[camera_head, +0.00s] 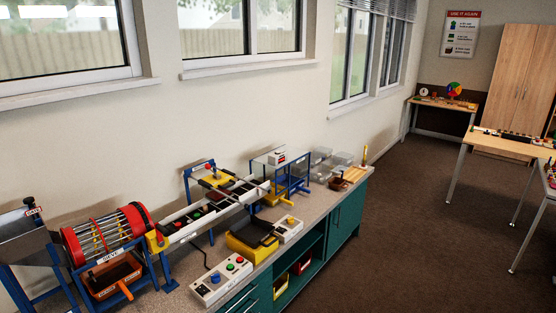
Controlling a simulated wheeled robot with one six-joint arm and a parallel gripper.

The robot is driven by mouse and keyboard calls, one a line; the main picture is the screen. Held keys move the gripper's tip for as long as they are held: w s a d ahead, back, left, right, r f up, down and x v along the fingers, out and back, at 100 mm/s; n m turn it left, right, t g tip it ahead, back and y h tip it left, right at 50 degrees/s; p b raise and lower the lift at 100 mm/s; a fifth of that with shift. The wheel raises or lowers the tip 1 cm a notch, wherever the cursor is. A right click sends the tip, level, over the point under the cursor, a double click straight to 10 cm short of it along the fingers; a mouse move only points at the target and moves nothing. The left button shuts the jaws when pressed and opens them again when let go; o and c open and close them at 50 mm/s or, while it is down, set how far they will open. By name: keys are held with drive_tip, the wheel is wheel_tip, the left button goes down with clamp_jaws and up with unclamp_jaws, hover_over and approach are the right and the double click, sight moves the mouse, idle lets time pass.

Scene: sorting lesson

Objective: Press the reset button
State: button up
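No button label reading "reset" is legible, so I cannot tell which button is the reset one. A smaller white box (288,229) further along carries a yellow button (291,220). My gripper is not in view.
The counter (335,206) runs along the window wall. It bears a red-ended drum sieve (108,236), a brown tray (112,277), a yellow bin (250,245) and clear boxes (322,158). The brown floor (400,235) beside it is open. Tables (505,147) stand at the right.

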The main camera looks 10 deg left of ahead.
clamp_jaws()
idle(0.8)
